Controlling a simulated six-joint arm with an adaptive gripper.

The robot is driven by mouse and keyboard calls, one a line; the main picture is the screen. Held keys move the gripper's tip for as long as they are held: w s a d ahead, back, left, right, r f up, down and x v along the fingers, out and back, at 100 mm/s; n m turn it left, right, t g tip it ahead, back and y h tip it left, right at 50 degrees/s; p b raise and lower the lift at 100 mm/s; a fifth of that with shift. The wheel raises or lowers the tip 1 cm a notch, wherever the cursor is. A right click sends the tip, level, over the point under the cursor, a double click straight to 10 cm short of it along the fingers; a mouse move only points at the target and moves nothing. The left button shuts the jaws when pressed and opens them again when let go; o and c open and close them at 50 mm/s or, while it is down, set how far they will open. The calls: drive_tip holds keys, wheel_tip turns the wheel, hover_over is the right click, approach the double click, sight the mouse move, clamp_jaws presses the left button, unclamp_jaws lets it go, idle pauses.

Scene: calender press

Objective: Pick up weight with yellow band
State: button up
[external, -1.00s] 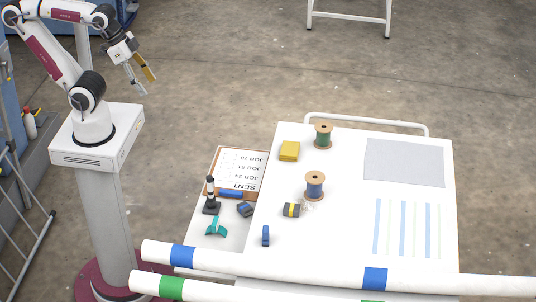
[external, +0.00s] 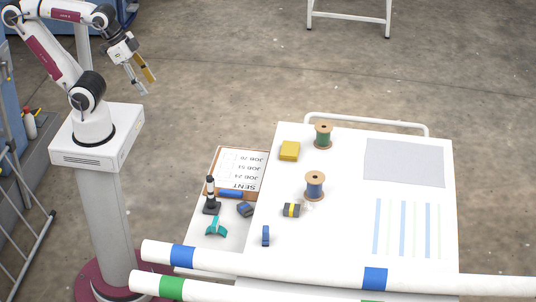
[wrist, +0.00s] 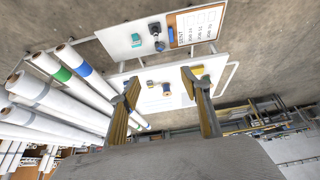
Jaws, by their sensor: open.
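The weight with the yellow band (external: 291,210) is a small dark grey block with a yellow stripe. It lies on the white table near its left side, just below the blue spool. In the wrist view the weight (wrist: 150,84) shows small, between the fingers and beside the blue spool. My gripper (external: 140,82) is open and empty, raised at the upper left, far from the table. Its two fingers also show in the wrist view (wrist: 160,87).
A blue spool (external: 315,185), a green spool (external: 323,135), a yellow block (external: 289,151) and a small blue item (external: 266,236) are on the table. White rolls (external: 330,277) cross the front.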

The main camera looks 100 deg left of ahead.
drive_tip(key=shift+w, duration=0.15)
drive_tip(key=t, duration=0.9)
hover_over(275, 213)
wheel_tip(275, 213, down, 27)
drive_tip(key=shift+t, duration=0.7)
drive_tip(key=f, duration=0.2)
drive_tip(key=s+f, duration=0.1)
drive_tip(key=f, duration=0.3)
drive_tip(key=shift+s+f, duration=0.2)
drive_tip(key=shift+s, duration=0.2)
drive_tip(key=shift+s+f, duration=0.3)
drive_tip(key=shift+f, duration=0.25)
drive_tip(key=shift+w+f, duration=0.2)
drive_tip(key=shift+w, duration=1.05)
